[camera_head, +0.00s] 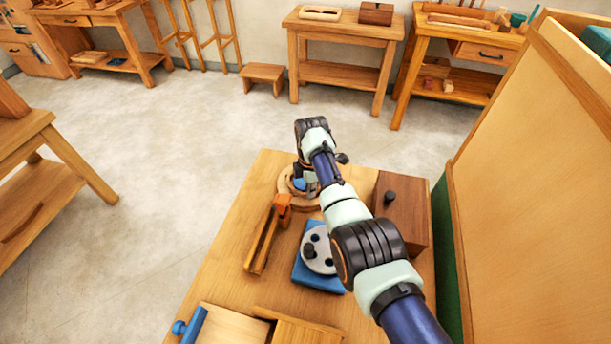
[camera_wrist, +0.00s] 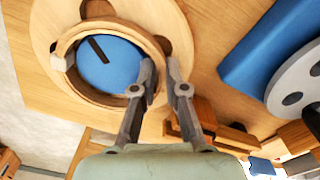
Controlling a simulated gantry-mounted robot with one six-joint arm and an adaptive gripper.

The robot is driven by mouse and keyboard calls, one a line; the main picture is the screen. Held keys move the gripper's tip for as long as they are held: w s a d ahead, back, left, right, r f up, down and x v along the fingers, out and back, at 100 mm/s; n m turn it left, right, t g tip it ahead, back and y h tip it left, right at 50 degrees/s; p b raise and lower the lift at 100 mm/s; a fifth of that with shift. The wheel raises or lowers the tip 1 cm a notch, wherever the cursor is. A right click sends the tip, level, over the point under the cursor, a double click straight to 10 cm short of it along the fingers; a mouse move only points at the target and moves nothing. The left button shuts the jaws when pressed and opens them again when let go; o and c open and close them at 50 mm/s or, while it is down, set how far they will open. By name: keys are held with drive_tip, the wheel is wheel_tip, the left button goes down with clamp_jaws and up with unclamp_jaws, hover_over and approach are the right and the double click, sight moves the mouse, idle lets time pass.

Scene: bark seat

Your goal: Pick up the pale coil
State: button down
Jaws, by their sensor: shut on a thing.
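The pale coil (camera_wrist: 68,75) is a light wooden ring in the wrist view, around a blue round face with a dark slot (camera_wrist: 104,62). It appears over a wider round wooden base (camera_wrist: 44,30) with dark spots. My gripper (camera_wrist: 165,72) is shut on the coil's right wall, one finger inside the ring and one outside. In the head view my gripper (camera_head: 304,184) is at the round base near the bench's far end, and my arm hides part of the coil. I cannot tell whether the coil is lifted clear of the base.
On the bench (camera_head: 232,262), an orange-ended wooden clamp (camera_head: 264,238) lies left of a blue block (camera_head: 318,276) bearing a grey disc (camera_head: 320,252). A wooden box (camera_head: 408,215) with a black knob stands right. A tall board (camera_head: 535,190) rises beyond the right edge.

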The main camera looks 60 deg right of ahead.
drive_tip(key=shift+r+p, duration=2.35)
drive_tip(key=shift+p, duration=0.4)
